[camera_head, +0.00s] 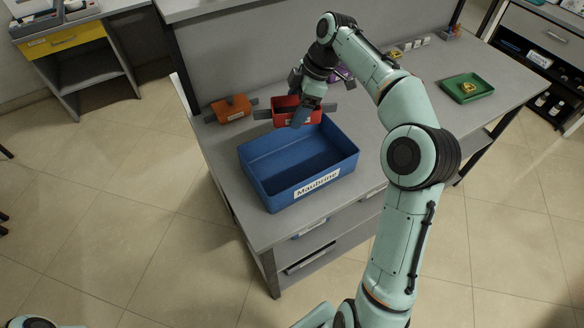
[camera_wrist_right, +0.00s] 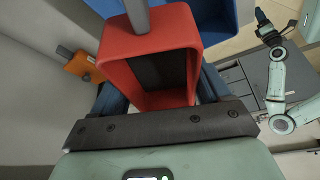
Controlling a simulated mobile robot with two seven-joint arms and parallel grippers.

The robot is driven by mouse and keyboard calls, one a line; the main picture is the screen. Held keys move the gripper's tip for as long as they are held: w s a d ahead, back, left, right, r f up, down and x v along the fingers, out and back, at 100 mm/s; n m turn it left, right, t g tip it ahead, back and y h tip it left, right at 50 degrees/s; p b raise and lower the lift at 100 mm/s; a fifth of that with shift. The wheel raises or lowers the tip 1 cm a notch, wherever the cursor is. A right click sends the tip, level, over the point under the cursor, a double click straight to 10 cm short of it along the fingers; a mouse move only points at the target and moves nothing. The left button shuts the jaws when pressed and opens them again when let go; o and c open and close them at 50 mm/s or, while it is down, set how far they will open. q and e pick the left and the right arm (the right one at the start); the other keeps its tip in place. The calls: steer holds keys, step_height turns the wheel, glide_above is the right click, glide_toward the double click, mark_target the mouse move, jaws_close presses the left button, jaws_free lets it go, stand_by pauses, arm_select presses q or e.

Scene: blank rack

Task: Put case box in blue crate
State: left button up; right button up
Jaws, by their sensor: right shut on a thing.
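The case box appears to be the red open-topped box (camera_head: 284,111) with grey side bars and a pale label. It is at the crate's far side in the head view. My right gripper (camera_head: 301,116) is shut on it; in the wrist view the red box (camera_wrist_right: 188,38) sits between its blue fingers. The blue crate (camera_head: 258,185), labelled "Maubrine", stands on the grey table and looks empty. Part of it shows at the top of the wrist view (camera_wrist_right: 226,18). My left gripper (camera_wrist_right: 268,30) shows small at the wrist view's right; its jaws are unclear.
An orange box (camera_head: 231,108) with side bars sits left of the red one. A green tray (camera_head: 480,88) with a yellow item lies at the table's right. Small items stand along the back. A grey panel (camera_head: 240,50) rises behind the table.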

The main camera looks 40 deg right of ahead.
steer(key=b, duration=0.3)
glide_above(291, 165)
steer(key=d, duration=0.1)
steer(key=f, duration=1.5)
steer(key=shift+s+d, duration=0.15)
steer(key=shift+s, duration=0.2)
steer(key=shift+f, duration=2.45)
arm_select(q)
steer(key=s+f, duration=0.3)
steer(key=f, duration=0.1)
steer(key=shift+s, duration=0.15)
arm_select(e)
steer(key=shift+f, duration=0.2)
steer(key=o, duration=1)
steer(key=shift+o, duration=0.2)
steer(key=shift+r, duration=0.1)
